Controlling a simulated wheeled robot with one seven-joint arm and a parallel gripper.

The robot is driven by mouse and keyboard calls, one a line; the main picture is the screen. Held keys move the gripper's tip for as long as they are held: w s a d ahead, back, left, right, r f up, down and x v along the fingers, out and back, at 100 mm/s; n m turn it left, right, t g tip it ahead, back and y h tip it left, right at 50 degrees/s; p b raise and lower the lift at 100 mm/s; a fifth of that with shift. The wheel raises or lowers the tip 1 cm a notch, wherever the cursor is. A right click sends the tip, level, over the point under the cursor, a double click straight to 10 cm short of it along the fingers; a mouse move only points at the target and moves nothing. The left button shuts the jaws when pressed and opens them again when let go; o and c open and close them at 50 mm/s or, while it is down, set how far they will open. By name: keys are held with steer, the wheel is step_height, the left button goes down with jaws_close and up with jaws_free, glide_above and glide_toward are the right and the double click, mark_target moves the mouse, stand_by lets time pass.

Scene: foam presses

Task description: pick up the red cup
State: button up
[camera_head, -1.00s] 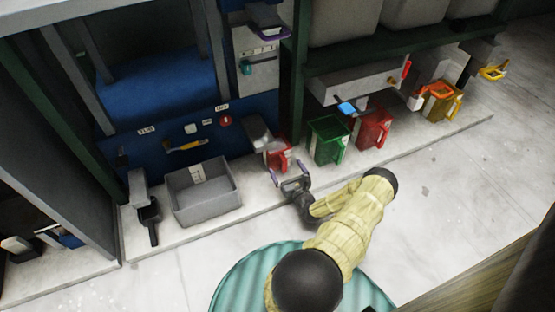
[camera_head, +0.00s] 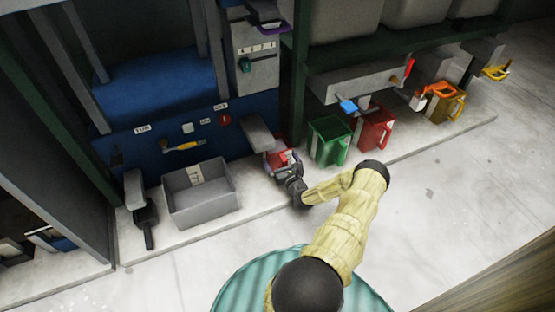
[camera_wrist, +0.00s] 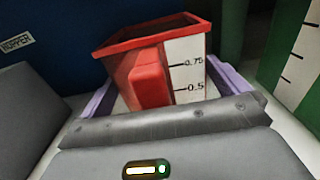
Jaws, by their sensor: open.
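The red cup (camera_head: 277,157) stands upright on the pale ledge, below a grey block on the blue press. In the wrist view the red cup (camera_wrist: 150,75) fills the middle, with its red handle facing me and a white scale marked 0.75 and 0.5. My gripper (camera_head: 287,165) is at the cup's near side. Its purple-lined jaws are open, with one finger on the left and one on the right of the cup. The cup's lower part is hidden behind the gripper's body in the wrist view.
A green cup (camera_head: 329,140) and another red cup (camera_head: 374,129) stand to the right, with an orange-yellow one (camera_head: 443,101) beyond. A grey bin (camera_head: 201,193) and a black scoop (camera_head: 145,221) are on the left. The floor at right is clear.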

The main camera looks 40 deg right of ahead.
mark_target(281, 153)
stand_by(0.4)
steer(key=c, duration=0.8)
steer(key=shift+c, duration=0.2)
steer(key=shift+r, duration=0.1)
steer(key=shift+r+p, duration=0.75)
steer(key=shift+p, duration=0.15)
step_height(281, 153, up, 3)
steer(key=p, duration=0.3)
steer(key=shift+s+f, duration=0.1)
steer(key=shift+f, duration=0.05)
steer(key=p+v, duration=0.7)
steer(key=v, duration=1.1)
steer(key=shift+f+p, duration=0.4)
steer(key=shift+f, duration=0.05)
steer(key=shift+d, duration=0.1)
